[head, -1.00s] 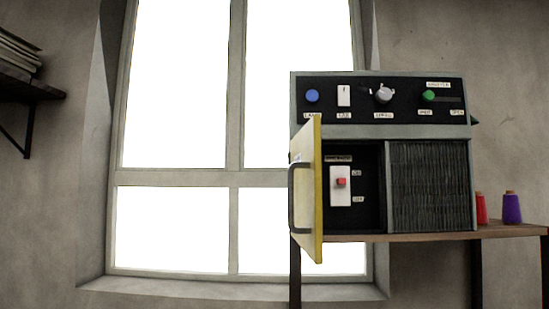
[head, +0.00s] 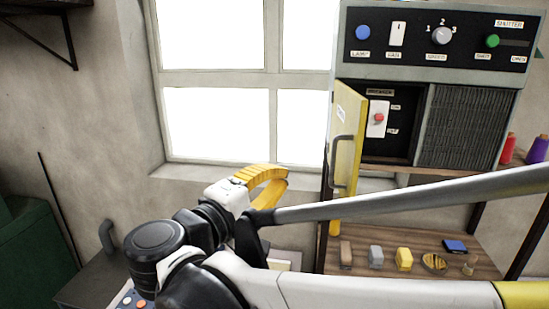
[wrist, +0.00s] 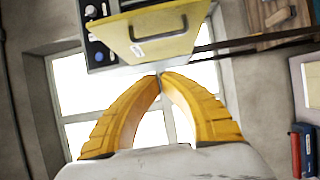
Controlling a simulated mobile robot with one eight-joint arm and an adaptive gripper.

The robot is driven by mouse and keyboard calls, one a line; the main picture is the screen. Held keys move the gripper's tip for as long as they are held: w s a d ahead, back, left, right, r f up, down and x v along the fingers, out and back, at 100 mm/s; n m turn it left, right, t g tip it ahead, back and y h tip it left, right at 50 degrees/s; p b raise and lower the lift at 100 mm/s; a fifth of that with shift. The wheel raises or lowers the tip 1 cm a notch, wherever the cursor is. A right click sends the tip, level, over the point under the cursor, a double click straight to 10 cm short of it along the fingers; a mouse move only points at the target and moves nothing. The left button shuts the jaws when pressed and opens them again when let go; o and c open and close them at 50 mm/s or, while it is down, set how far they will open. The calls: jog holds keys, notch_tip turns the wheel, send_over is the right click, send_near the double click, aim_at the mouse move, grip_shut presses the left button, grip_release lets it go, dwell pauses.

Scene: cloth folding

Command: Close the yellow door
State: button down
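The yellow door (head: 346,140) stands open on the left side of the control box (head: 438,88), swung out toward me. Its grey bar handle (head: 338,165) is on the outer face. The door also shows in the wrist view (wrist: 150,38), above my fingertips, with its handle (wrist: 158,36) near the top. My gripper (head: 284,182) is left of the door and apart from the handle. In the wrist view its two yellow fingers (wrist: 160,75) curve together and their tips meet, with nothing between them. The open compartment shows a red switch (head: 379,118).
The box stands on a wooden shelf. A lower shelf (head: 430,280) holds several small items, including a yellow block (head: 404,258) and a blue item (head: 455,246). A window (head: 225,110) is behind my gripper.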

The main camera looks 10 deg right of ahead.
aim_at(334, 139)
jog(key=s+d+p+x, duration=0.2)
jog(key=p+x, duration=0.1)
jog(key=x, duration=0.8)
jog(key=shift+w+d+f, duration=0.2)
jog(key=shift+w+d, duration=0.1)
jog(key=shift+s+d, duration=0.1)
jog(key=shift+s, duration=0.05)
